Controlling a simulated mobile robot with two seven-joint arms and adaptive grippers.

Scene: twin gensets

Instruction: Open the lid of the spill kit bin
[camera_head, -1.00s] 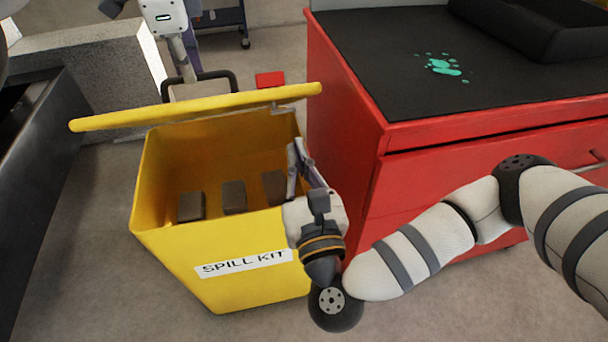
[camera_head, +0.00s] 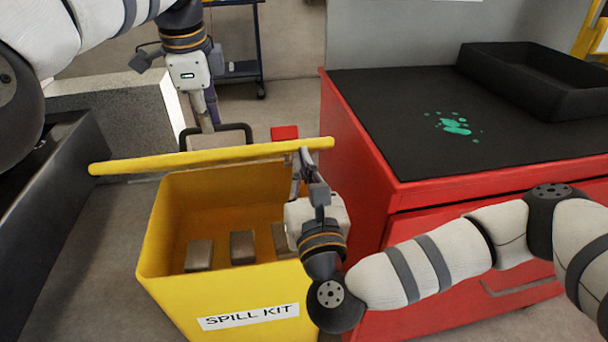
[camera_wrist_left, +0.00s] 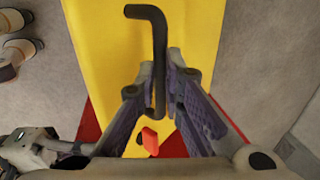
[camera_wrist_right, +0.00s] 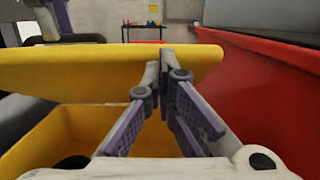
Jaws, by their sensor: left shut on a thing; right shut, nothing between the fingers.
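The yellow spill kit bin (camera_head: 165,285) stands in the middle of the head view, its opening visible with several dark blocks inside. Its yellow lid (camera_head: 150,164) is raised and seen nearly edge-on above the back of the bin. My left gripper (camera_head: 212,124) is behind the lid, shut on its black handle (camera_wrist_left: 157,45); the handle bar passes between its fingers. My right gripper (camera_head: 301,156) is shut and empty at the lid's right part, over the opening. In the right wrist view its fingertips (camera_wrist_right: 164,58) overlap the lid (camera_wrist_right: 60,70); I cannot tell whether they touch.
A red cabinet (camera_head: 350,170) with a black top stands close on the right, bearing a black tray (camera_head: 545,75) and a green spill (camera_head: 455,126). A dark metal structure (camera_head: 60,200) is on the left. A small red object (camera_head: 284,132) shows behind the lid.

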